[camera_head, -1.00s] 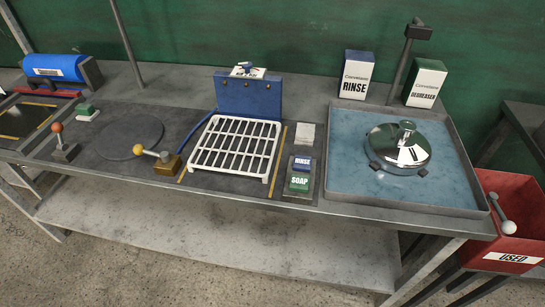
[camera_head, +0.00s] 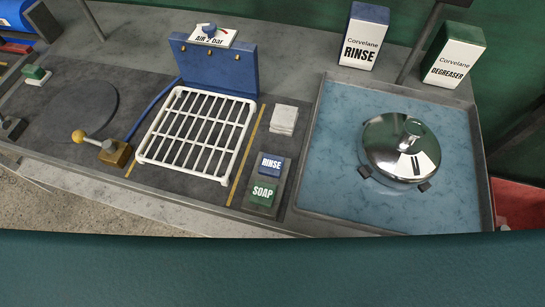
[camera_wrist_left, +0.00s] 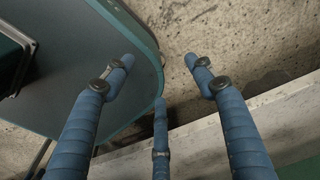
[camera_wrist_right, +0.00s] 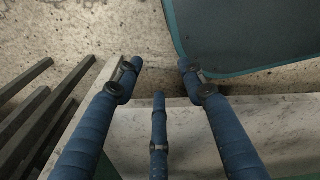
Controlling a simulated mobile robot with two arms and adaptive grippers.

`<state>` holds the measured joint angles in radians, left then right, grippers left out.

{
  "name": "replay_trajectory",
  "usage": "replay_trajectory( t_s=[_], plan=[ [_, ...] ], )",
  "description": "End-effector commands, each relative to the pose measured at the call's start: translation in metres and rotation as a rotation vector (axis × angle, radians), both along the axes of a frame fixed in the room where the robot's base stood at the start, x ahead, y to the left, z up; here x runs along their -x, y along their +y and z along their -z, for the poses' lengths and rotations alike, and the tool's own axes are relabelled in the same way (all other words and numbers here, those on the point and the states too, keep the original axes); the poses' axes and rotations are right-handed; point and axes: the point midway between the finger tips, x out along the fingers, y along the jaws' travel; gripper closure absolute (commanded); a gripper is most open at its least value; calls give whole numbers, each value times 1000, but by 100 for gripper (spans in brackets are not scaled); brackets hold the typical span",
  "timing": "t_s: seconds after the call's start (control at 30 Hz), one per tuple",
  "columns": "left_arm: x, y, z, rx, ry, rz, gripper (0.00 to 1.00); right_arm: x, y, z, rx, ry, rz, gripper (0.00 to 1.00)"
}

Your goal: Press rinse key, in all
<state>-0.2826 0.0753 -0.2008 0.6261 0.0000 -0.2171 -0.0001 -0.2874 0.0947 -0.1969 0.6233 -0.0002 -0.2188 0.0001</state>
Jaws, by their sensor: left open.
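The blue RINSE key (camera_head: 270,164) sits on a dark panel in the head view, right of the white rack. The green SOAP key (camera_head: 262,194) is just in front of it. Neither gripper shows in the head view. My left gripper (camera_wrist_left: 163,72) is open and empty in its wrist view, above the concrete floor beside a marble shelf. My right gripper (camera_wrist_right: 157,78) is open and empty in its wrist view, over the edge of the marble shelf and the floor. No finger touches the keys.
A water tray (camera_head: 330,190) with a shiny domed lid (camera_head: 400,150) stands at the right. RINSE (camera_head: 364,38) and DEGREASER (camera_head: 454,55) boxes stand behind it. The white rack (camera_head: 198,133), a blue air block (camera_head: 215,65) and a yellow-knobbed lever (camera_head: 103,145) are left of the keys.

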Motion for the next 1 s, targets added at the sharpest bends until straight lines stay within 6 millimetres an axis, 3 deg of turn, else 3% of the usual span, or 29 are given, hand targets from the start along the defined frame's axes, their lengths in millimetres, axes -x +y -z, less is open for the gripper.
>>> replay_trajectory(
  t_s=[0.13,0.27,0.4,0.43,0.7,1.0],
  plan=[
    [26,8,2,-10,37,1,44,19,14,1,-15,25,3,60],
    [38,11,2,-14,54,2,70,28,23,2,-25,38,2,60],
    [37,10,2,-13,50,2,98,26,22,2,-23,35,1,60],
    [35,10,2,-13,47,2,100,24,21,2,-23,33,0,60],
    [6,5,0,-6,7,0,100,7,12,0,-14,8,2,60],
    [15,3,1,-3,20,-1,100,9,10,1,-11,11,3,60]
  ],
)
